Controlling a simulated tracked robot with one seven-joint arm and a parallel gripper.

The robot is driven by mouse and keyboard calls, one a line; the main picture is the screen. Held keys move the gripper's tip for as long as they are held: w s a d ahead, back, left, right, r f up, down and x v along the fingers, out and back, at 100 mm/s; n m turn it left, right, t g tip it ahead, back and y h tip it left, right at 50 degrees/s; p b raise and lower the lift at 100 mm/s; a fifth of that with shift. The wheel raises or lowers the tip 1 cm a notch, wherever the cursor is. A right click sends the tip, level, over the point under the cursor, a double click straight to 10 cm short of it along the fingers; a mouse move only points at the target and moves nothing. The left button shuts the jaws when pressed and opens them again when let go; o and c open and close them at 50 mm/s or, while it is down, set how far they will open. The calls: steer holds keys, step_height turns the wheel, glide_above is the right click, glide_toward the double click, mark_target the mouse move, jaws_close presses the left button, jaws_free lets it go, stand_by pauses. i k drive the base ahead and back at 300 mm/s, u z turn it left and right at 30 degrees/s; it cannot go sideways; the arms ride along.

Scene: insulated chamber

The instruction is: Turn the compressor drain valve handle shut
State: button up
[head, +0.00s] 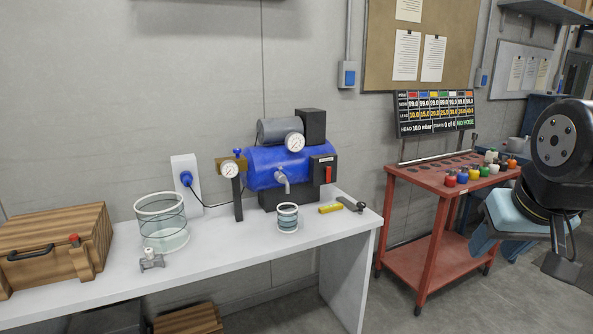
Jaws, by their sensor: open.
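The compressor is a blue horizontal tank (262,168) on the white bench, with a grey motor and a black box on top. Its drain valve (283,180) is a small grey tap low on the front of the tank. The handle is too small to tell which way it is turned. A clear ribbed jar (288,218) stands on the bench below the tap. My gripper (497,246) is at the far right, beside the red cart and well away from the valve. Its pale blue fingers are apart, and nothing shows between them.
A yellow block (330,208) and a dark tool (351,204) lie right of the jar. A gauge post (237,190) stands left of the tank. A glass cylinder (162,224) and wooden case (60,245) stand farther left. The red cart (440,178) holds coloured bottles.

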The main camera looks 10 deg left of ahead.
mark_target(285, 172)
steer(key=i, duration=0.95)
steer(key=u, duration=0.05)
